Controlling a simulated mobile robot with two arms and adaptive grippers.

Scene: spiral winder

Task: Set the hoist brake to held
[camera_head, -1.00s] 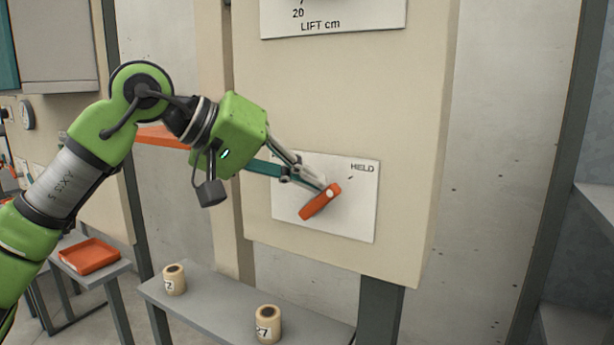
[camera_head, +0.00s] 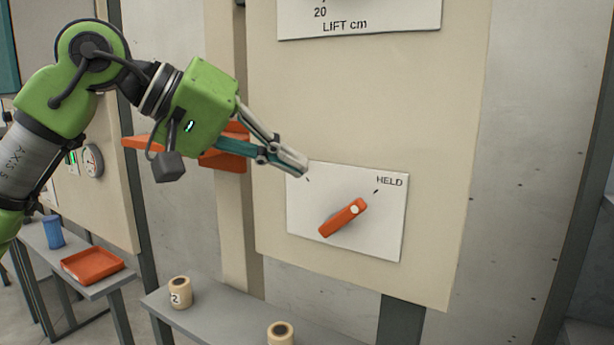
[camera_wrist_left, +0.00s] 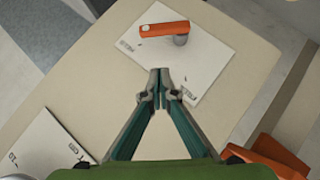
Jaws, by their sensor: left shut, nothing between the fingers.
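The hoist brake lever (camera_head: 341,219) is an orange bar with a pale dot at its upper right end. It sits on a white plate (camera_head: 380,238), and its dotted end points up and right, roughly in line with the tick beside the word HELD (camera_head: 389,181). My left gripper (camera_head: 303,167) is shut and empty, up and left of the lever and apart from it, in front of the plate's upper left corner. In the left wrist view the lever (camera_wrist_left: 163,29) lies beyond my shut fingertips (camera_wrist_left: 160,74), with a gap between. My right gripper is not in view.
The plate is on a beige panel (camera_head: 430,120) below a LIFT cm scale (camera_head: 360,22). A grey bench (camera_head: 225,315) with two labelled spools stands below. An orange tray (camera_head: 92,266) and a blue cup (camera_head: 53,231) are at lower left. The space right of the lever is clear.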

